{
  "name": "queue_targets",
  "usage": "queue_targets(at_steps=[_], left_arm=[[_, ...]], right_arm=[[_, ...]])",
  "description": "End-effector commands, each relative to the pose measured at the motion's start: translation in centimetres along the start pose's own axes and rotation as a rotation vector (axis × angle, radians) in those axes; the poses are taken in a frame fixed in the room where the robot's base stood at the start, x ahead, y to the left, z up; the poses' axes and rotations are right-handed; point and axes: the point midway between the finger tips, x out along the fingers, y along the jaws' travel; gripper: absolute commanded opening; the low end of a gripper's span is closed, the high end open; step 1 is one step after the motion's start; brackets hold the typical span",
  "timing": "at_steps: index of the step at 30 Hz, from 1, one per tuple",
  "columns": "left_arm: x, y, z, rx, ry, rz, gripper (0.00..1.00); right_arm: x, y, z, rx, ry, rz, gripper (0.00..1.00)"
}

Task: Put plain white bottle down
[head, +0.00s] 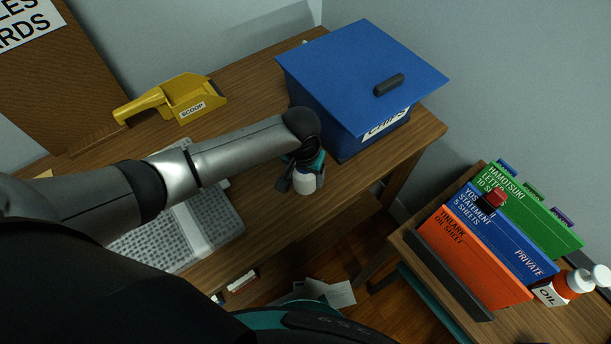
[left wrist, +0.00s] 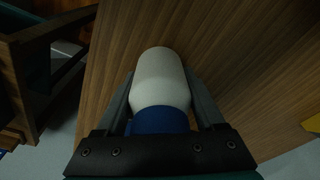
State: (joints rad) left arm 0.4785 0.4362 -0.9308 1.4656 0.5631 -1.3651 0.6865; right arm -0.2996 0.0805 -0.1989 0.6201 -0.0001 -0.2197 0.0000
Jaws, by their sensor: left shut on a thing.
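The plain white bottle (head: 307,183) is in my left gripper (head: 307,168), just in front of the blue box, over the front edge area of the wooden desk. In the left wrist view the white bottle (left wrist: 162,80) and its blue part (left wrist: 160,120) sit between the two fingers of the left gripper (left wrist: 162,100), which are shut on it. The wooden desk top (left wrist: 215,50) lies behind the bottle there. I cannot tell whether the bottle touches the desk. My right gripper is not in view.
A blue lidded box (head: 340,85) labelled CHIPS stands behind the bottle. A yellow scoop (head: 180,100) lies at the back left and a keyboard-like grey item (head: 185,235) at the left. A side table holds coloured folders (head: 490,255) and an OIL bottle (head: 555,290). Papers (head: 325,293) lie below.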

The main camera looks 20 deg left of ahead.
Motion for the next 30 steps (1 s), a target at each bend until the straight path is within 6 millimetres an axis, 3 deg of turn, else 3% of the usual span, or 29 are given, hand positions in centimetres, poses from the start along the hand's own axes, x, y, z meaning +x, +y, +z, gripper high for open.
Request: queue_targets(at_steps=[9,10,17,26,30], left_arm=[[0.2,0.0,0.0,-0.001,0.0,0.001,0.08],[0.2,0.0,0.0,-0.001,0.0,0.0,0.74],[0.1,0.0,0.0,-0.001,0.0,0.0,1.0],[-0.1,0.0,-0.1,0.0,0.002,0.0,1.0],[-1.9,0.0,-0.1,-0.001,0.002,0.001,1.0]], right_arm=[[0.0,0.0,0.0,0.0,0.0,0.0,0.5],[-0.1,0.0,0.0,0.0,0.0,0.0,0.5],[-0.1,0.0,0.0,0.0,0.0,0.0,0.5],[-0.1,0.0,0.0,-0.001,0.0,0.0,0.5],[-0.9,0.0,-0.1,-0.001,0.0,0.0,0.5]])
